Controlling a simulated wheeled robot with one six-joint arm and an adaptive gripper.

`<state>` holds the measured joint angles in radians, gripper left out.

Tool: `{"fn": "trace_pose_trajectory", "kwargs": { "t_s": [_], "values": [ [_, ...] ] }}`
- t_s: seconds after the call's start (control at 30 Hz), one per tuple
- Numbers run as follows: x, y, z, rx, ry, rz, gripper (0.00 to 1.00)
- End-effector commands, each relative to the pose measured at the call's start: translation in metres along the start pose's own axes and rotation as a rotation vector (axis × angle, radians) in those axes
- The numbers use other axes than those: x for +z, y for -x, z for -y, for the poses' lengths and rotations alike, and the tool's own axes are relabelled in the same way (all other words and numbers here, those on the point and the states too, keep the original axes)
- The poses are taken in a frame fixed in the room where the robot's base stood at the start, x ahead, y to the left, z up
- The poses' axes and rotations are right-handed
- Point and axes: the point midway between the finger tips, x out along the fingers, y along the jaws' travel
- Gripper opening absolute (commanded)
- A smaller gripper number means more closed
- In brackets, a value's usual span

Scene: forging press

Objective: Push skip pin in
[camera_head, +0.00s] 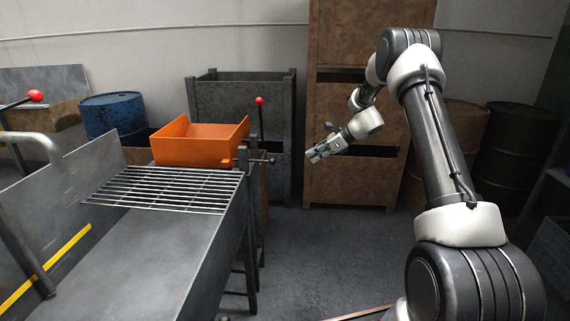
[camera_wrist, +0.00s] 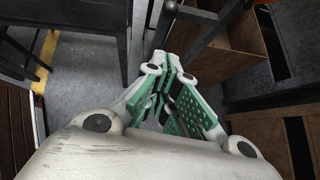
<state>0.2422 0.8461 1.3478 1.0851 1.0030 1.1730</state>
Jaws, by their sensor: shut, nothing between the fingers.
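The orange skip (camera_head: 200,143) sits at the end of the metal grate. A short horizontal pin with a dark knob (camera_head: 271,160) sticks out to the right from a bracket (camera_head: 243,158) beside the skip. How deep the pin sits is too small to tell. My gripper (camera_head: 311,156) is shut and empty, to the right of the pin's knob with a gap between them, at about the same height in the picture.
A red-knobbed lever (camera_head: 259,101) stands upright behind the pin. The slatted grate (camera_head: 168,190) and the chute (camera_head: 150,255) lie left. A dark metal bin (camera_head: 240,98) and a tall brown cabinet (camera_head: 350,185) stand behind. The floor (camera_head: 320,240) below my gripper is clear.

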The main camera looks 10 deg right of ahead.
Motion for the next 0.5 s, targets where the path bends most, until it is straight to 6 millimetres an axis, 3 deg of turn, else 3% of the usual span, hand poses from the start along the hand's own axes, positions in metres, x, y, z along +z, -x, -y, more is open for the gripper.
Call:
{"fn": "trace_pose_trajectory", "kwargs": {
  "t_s": [0.37,0.5],
  "values": [
    [-0.0008,-0.0006,-0.0007,0.002,-0.016,-0.002,0.0],
    [-0.001,-0.0097,-0.0012,0.003,-0.016,-0.003,0.0]
  ]
}}
